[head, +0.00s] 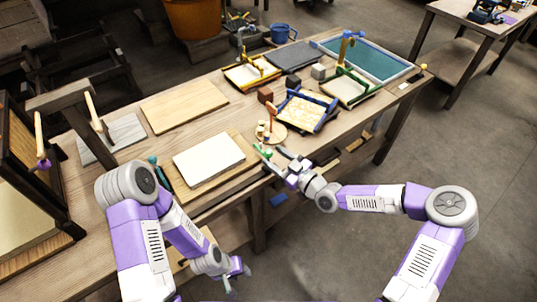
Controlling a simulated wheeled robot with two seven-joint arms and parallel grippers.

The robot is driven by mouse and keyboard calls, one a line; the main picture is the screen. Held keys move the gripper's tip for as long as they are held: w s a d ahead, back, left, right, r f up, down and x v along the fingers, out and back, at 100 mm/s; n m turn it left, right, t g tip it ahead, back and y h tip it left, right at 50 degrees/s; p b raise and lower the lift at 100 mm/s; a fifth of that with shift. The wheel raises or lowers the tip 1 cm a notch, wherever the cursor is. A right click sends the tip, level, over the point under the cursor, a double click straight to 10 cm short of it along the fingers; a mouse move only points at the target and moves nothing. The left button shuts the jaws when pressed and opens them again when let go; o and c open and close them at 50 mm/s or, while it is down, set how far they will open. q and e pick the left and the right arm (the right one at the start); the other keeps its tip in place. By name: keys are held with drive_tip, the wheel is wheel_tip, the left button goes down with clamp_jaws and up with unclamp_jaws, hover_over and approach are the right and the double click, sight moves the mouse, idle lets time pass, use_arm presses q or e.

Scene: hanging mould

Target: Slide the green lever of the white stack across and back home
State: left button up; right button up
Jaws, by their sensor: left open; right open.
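A white slab (209,158) lies on a larger wooden board near the table's front edge; it appears to be the white stack. A small green piece (263,151), which looks like the green lever, shows just right of the slab. My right gripper (272,157) is open at this green piece; I cannot tell whether it touches it, and the fingers partly hide that spot. My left gripper (236,276) is open and empty, low in front of the table and away from the slab.
A round wooden stand (270,133) with small pegs is close behind my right gripper. A blue-edged frame (305,109) stands to its right. A teal-handled tool (155,165) lies left of the slab. A bare board (184,106) lies farther back.

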sight(268, 153)
drive_tip(key=shift+x, duration=1.75)
clamp_jaws()
